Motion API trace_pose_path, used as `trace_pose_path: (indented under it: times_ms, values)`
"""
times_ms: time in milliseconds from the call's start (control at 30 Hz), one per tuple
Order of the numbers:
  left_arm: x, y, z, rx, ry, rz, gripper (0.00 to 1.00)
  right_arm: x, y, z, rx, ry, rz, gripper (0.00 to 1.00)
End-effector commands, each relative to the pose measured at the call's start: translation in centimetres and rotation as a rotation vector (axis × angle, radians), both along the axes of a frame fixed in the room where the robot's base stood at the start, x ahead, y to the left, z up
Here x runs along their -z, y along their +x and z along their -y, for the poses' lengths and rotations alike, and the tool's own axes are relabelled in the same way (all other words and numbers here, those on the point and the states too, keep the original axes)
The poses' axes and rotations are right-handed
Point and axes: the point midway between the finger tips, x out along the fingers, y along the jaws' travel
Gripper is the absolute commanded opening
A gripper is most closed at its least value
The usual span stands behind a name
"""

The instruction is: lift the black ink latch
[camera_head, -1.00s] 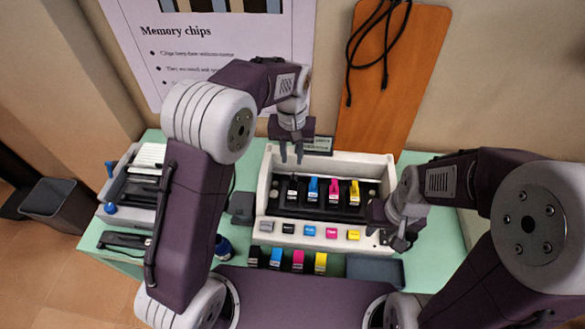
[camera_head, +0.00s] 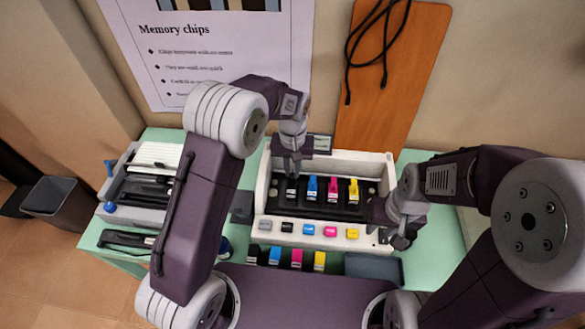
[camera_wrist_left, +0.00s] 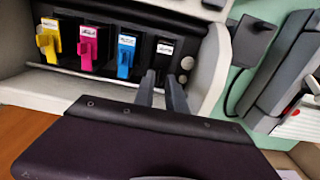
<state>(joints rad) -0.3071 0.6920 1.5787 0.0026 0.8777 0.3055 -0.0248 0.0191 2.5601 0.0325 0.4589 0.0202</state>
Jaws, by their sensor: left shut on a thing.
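The black ink latch (camera_head: 292,187) is the leftmost of the row of cartridges in the white printer (camera_head: 263,190). In the left wrist view the black cartridge (camera_wrist_left: 166,48) is at the right end of the row. My left gripper (camera_head: 292,172) reaches down from above, and its two fingers (camera_wrist_left: 161,78) are closed on the black latch, which they largely hide. Blue (camera_head: 312,187), magenta (camera_head: 333,187) and yellow (camera_head: 354,190) latches stand to its right in the head view. My right gripper (camera_head: 402,241) is by the printer's right front corner; its fingers are too unclear to read.
Several spare cartridges (camera_head: 297,258) stand on the green table (camera_head: 440,225) before the printer, beside a dark tray (camera_head: 374,267). A grey device (camera_head: 140,185) is at left. An orange board (camera_head: 385,85) with a black cable leans behind.

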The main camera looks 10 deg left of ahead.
Motion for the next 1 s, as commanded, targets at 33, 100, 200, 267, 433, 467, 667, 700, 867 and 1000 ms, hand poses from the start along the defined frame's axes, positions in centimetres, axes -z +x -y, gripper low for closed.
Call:
trace_pose_path:
  times_ms: [33,100,200,267,433,467,667,700,867,1000]
  values:
    - [-0.6,0.1,0.0,-0.001,0.001,-0.015,0.0,-1.2,0.0,0.0,0.0,0.0,0.0,0.36]
    - [-1.2,0.4,0.0,-0.003,0.002,-0.051,0.0,-3.0,0.0,0.0,0.0,0.0,0.0,0.36]
    - [-1.5,0.9,0.0,-0.003,0.002,-0.123,0.0,-5.6,0.0,0.0,0.0,0.0,0.001,0.36]
    - [-1.3,1.2,0.0,-0.003,0.001,-0.166,0.0,-6.5,0.0,0.0,0.0,0.0,0.001,0.36]
    - [-0.5,1.8,0.1,-0.002,0.0,-0.262,0.0,-7.3,0.0,0.0,0.0,0.0,0.0,0.36]
    - [-0.5,1.9,0.1,-0.002,0.0,-0.275,0.0,-7.3,0.0,0.0,0.0,0.0,0.0,0.36]
    - [-0.4,2.3,0.1,-0.002,-0.002,-0.341,0.0,-7.1,0.0,0.0,0.0,0.0,0.0,0.36]
    - [-0.4,2.3,0.0,-0.001,-0.002,-0.349,0.0,-7.1,0.0,0.0,0.0,0.0,0.0,0.36]
    - [-0.5,2.2,0.0,0.0,-0.001,-0.364,0.0,-7.1,0.0,0.0,0.0,0.0,0.0,0.36]
    - [-0.5,2.2,0.0,0.0,-0.001,-0.365,0.0,-7.1,0.0,0.0,0.0,0.0,0.0,0.36]
